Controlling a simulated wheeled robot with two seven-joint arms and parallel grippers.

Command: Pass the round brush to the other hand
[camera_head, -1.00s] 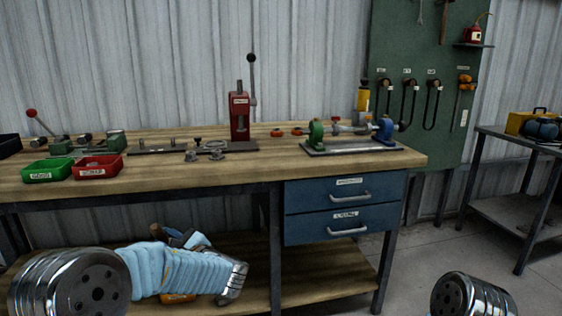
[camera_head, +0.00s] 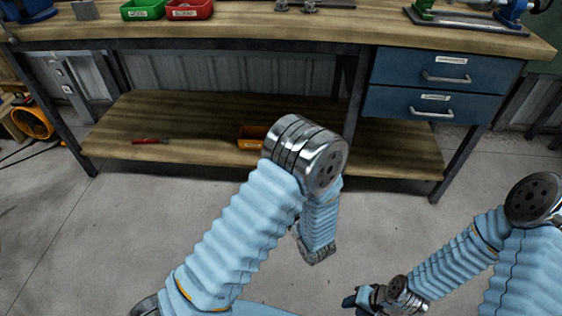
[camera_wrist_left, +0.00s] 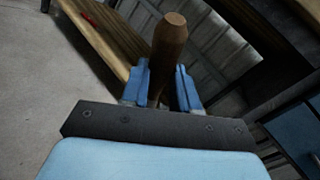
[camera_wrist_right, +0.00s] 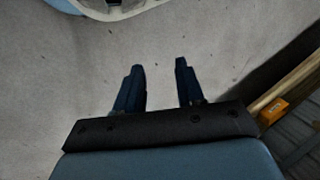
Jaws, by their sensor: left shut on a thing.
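The round brush shows in the left wrist view as a brown wooden handle (camera_wrist_left: 168,45) standing between the blue fingers. Its brush end is hidden. My left gripper (camera_wrist_left: 162,85) is shut on this handle. In the head view my left arm hides its own gripper and the brush. My right gripper (camera_wrist_right: 159,85) is open in the right wrist view, with nothing between its fingers and bare floor beyond. In the head view its dark fingers (camera_head: 352,299) show low, right of centre, to the right of my left arm.
The workbench (camera_head: 220,32) stands ahead, with blue drawers (camera_head: 440,85) at its right and a lower shelf (camera_head: 185,125). The concrete floor before the bench is clear.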

